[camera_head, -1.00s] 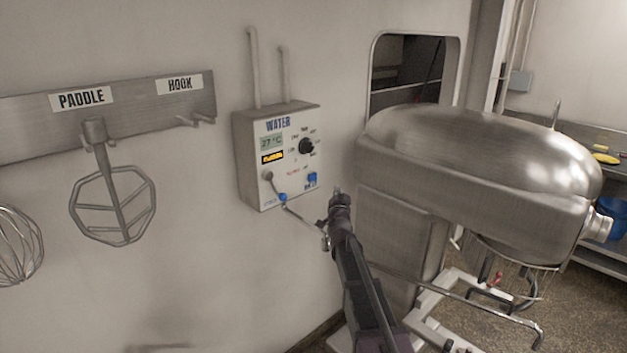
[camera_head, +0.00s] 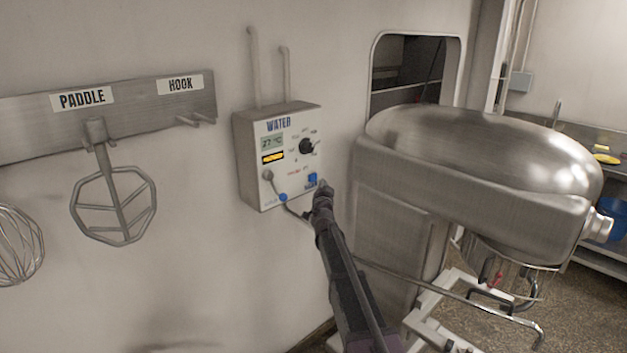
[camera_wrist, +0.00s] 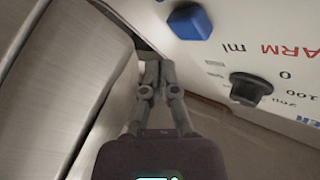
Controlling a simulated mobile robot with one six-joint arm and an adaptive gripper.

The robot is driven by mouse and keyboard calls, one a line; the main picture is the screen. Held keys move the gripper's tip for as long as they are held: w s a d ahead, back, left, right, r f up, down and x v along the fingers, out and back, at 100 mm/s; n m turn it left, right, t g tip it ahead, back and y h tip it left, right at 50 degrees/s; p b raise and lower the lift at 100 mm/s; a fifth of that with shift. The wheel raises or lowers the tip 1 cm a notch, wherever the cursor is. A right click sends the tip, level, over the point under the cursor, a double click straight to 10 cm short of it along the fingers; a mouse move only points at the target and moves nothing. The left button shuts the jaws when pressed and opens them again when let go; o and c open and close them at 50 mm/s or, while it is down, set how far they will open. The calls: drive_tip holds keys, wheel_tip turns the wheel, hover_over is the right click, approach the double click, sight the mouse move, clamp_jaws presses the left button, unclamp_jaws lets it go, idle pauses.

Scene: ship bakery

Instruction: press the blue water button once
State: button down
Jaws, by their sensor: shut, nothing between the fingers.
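The water box (camera_head: 243,160) is mounted on the wall, with a white front panel, a display and a black dial (camera_head: 306,146). The square blue button (camera_head: 312,179) sits at the panel's lower right. It also shows large at the top of the wrist view (camera_wrist: 190,22). My gripper (camera_head: 322,189) is shut and empty, its tips just below and right of the button in the head view. In the wrist view the closed fingertips (camera_wrist: 160,68) lie below and left of the button, with a gap in the picture. I cannot tell the exact depth.
A round blue fitting (camera_head: 283,197) with a thin pipe is at the panel's lower left. The large steel mixer (camera_head: 470,180) stands close on the right. A paddle (camera_head: 115,205) hangs on the wall rack at the left.

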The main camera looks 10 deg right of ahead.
sight(317, 177)
drive_tip(key=shift+w+a, duration=0.45)
drive_tip(key=shift+w, duration=0.2)
drive_tip(key=shift+w+a, duration=0.1)
drive_tip(key=shift+w, duration=0.1)
idle(1.1)
drive_tip(key=shift+w+a, duration=0.15)
drive_tip(key=shift+w, duration=0.05)
drive_tip(key=shift+w+a, duration=0.35)
drive_tip(key=shift+w, duration=0.1)
idle(1.3)
drive_tip(key=shift+s+d, duration=0.1)
drive_tip(key=shift+s, duration=0.05)
drive_tip(key=shift+s+d, duration=0.5)
drive_tip(key=shift+s, duration=0.1)
drive_tip(key=shift+s, duration=0.1)
idle(0.5)
drive_tip(key=s+d, duration=0.1)
drive_tip(key=s, duration=0.1)
drive_tip(key=s+d, duration=0.2)
idle(0.5)
